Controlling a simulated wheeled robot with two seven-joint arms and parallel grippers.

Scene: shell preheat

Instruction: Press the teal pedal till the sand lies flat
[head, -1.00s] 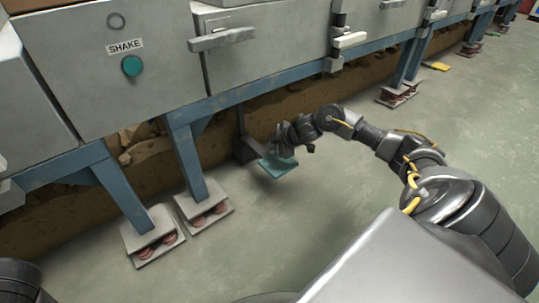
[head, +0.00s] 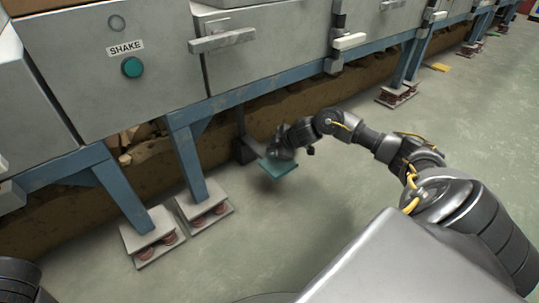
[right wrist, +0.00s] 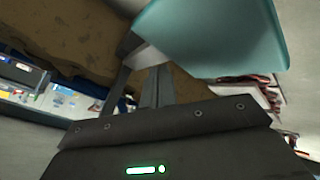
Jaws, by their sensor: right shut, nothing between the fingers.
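The teal pedal (head: 281,171) sticks out low over the floor below the grey cabinets in the head view. In the right wrist view the pedal (right wrist: 215,40) fills the top, very close. My right gripper (head: 277,152) is shut and empty, right at the pedal's upper side. I cannot tell whether its fingertips (right wrist: 156,85) touch the plate. My left gripper is out of view. No sand surface can be made out; the cabinet doors are closed.
A teal button (head: 131,67) under a SHAKE label sits on the left cabinet door (head: 60,75). Blue legs (head: 187,165) stand on white pads (head: 204,212) left of the pedal. A brown bank lies behind.

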